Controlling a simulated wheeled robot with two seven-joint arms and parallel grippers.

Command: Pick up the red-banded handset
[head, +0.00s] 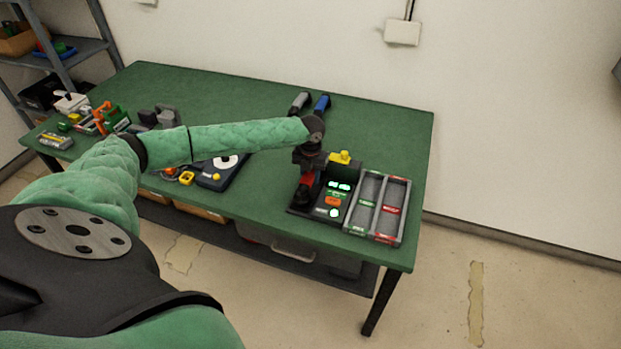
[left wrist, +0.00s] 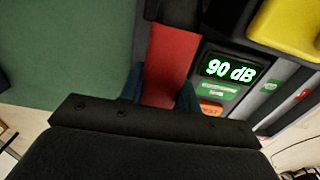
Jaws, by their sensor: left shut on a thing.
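The red-banded handset (head: 306,183) is at the left side of a dark phone base (head: 322,212) on the green table. Its red band (left wrist: 169,60) fills the middle of the left wrist view. My left gripper (head: 309,168) is above the handset, with its fingers shut on the handset at the red band. In the left wrist view the fingertips (left wrist: 160,92) sit on either side of the band. Whether the handset is clear of its base cannot be told. My right gripper is not in view.
A yellow object (head: 340,157) stands behind the base. A grey tray (head: 403,210) with green and red labels is at right. Two handles, one blue (head: 322,104), lie at the back. A dark device (head: 222,171) and clutter are left.

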